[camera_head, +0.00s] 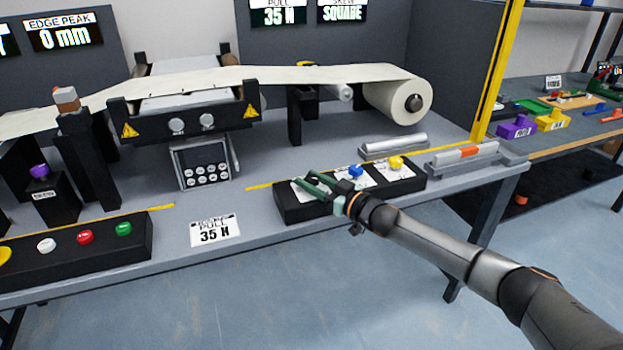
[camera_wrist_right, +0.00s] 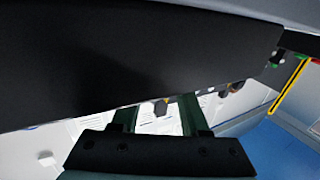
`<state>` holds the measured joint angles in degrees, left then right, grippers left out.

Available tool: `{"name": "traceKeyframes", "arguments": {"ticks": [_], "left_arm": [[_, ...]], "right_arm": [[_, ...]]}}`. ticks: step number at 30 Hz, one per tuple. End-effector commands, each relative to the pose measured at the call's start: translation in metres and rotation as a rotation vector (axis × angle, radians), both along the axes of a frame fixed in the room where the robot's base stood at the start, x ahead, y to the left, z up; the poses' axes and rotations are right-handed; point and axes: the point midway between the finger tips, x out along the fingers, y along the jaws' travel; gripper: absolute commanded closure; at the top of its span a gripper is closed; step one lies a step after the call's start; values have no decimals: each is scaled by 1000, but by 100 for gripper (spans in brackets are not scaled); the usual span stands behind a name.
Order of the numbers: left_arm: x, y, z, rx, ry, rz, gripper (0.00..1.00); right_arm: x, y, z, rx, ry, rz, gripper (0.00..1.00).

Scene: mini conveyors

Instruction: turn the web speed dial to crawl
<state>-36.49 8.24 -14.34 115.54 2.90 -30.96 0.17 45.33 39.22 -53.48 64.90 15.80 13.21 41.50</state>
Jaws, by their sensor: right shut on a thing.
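A black control box (camera_head: 290,212) on the table's front edge carries white dial plates. A blue dial (camera_head: 355,170) and a yellow dial (camera_head: 396,162) show on it. My right gripper (camera_head: 312,184) is over the leftmost plate, its green fingers shut on a dial there that they mostly hide. In the right wrist view a small dark and yellowish piece (camera_wrist_right: 161,107) shows between the fingers (camera_wrist_right: 157,115). The plate lettering is too small to read, so the dial's name and setting cannot be told. My left gripper is not in view.
Left of the box lies a card reading 35 N (camera_head: 215,231). A button box (camera_head: 100,245) with white, red and green buttons is further left. Behind stand a web roll (camera_head: 385,97) and a keypad unit (camera_head: 204,163). A grey tray (camera_head: 480,165) is right of the box.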

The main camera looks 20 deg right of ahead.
Motion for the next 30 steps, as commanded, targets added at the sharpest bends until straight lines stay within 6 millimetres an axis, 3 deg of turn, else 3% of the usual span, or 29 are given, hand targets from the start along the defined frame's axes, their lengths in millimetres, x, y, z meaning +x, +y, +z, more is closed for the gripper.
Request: {"name": "traceKeyframes", "arguments": {"ticks": [15,16,24,30], "left_arm": [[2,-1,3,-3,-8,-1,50],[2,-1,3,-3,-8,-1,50],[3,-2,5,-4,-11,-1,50],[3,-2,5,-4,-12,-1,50]], "right_arm": [[0,0,0,-1,0,12,100],[0,0,0,-1,0,12,53],[0,0,0,0,0,12,25],[0,0,0,0,0,13,25]]}}
